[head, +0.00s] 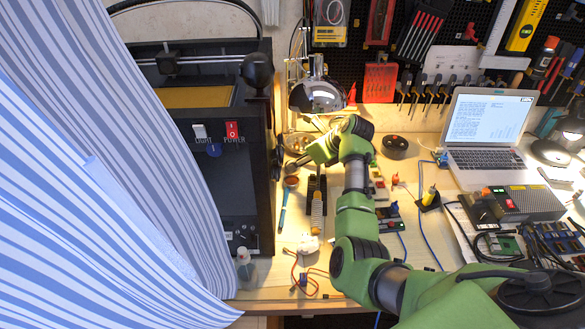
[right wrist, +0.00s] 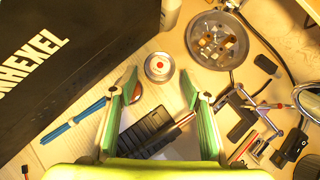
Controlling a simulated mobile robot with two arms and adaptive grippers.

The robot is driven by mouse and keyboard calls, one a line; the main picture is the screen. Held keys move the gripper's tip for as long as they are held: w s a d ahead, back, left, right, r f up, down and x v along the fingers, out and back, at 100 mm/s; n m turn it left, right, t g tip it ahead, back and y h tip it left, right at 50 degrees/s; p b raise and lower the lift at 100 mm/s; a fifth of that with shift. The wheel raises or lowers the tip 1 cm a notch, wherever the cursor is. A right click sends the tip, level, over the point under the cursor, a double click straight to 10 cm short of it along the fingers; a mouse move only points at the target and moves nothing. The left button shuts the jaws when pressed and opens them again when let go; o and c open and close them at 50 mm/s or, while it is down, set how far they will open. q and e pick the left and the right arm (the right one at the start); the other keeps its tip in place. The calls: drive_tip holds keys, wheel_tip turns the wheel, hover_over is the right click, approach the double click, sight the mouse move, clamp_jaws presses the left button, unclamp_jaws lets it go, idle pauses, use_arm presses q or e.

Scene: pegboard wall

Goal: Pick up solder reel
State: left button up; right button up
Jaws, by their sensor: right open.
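A small round silver thing with a red centre (right wrist: 159,67), which looks like the solder reel, stands on the wooden bench just ahead of my right fingertips. In the head view it seems to be the small grey shape (head: 290,167) at the gripper's left, partly hidden. My right gripper (right wrist: 160,84) is open, its green fingers spread to either side of the reel and apart from it. In the head view the right gripper (head: 309,162) reaches in over the bench beside the black machine. My left gripper is not in view.
A black machine (head: 228,190) stands close on the left. A metal dish of small parts (right wrist: 217,40) is beyond the reel. A brown round thing (right wrist: 137,92) sits by the left finger. A black stand (right wrist: 150,132) lies below the fingers. A blue-handled tool (right wrist: 73,120) is at left.

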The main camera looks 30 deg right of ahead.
drive_tip(key=shift+b+x, duration=0.35)
drive_tip(key=shift+x, duration=2.25)
drive_tip(key=c, duration=1)
